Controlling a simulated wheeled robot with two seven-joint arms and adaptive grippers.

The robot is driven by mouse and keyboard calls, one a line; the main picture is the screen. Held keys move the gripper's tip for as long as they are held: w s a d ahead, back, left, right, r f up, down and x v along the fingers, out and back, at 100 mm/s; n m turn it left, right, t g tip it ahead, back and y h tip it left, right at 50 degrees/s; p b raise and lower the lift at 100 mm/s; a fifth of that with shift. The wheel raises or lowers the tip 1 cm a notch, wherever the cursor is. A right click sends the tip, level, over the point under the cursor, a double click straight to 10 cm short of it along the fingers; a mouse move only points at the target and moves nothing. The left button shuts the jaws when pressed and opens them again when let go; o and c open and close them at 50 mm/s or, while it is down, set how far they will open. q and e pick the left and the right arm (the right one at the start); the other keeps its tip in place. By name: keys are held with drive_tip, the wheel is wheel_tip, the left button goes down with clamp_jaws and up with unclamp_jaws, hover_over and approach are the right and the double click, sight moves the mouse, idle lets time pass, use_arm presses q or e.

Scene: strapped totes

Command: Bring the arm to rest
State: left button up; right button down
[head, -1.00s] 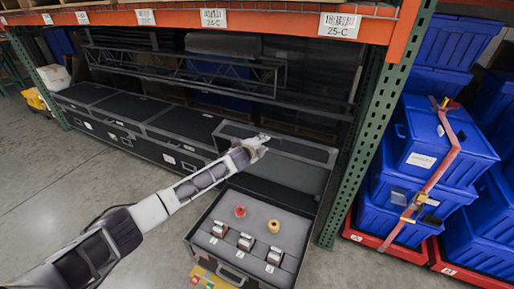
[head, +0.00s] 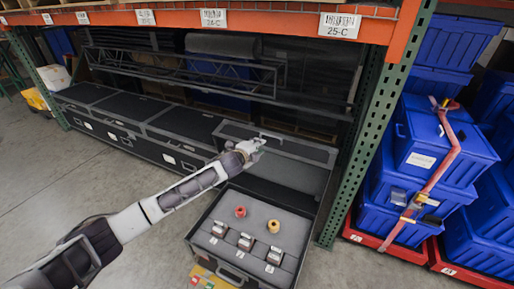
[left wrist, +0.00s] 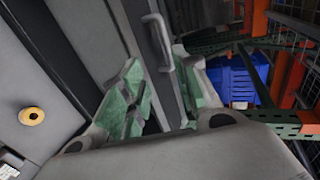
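My left gripper (head: 256,146) is at the upper edge of the raised lid (head: 300,175) of an open grey case (head: 205,240). In the left wrist view my left gripper (left wrist: 163,92) shows two green-padded fingers spread apart with nothing held between them. A grey bar handle (left wrist: 158,40) on a dark panel shows beyond the gap between the fingers; I cannot tell whether a finger touches the panel. My right gripper is not in view.
A green rack post (head: 355,150) stands to the right, with strapped blue totes (head: 425,155) beyond. Bare floor (head: 110,185) lies at left.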

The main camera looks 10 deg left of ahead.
use_arm(q)
drive_tip(key=shift+f, duration=0.1)
idle(0.3)
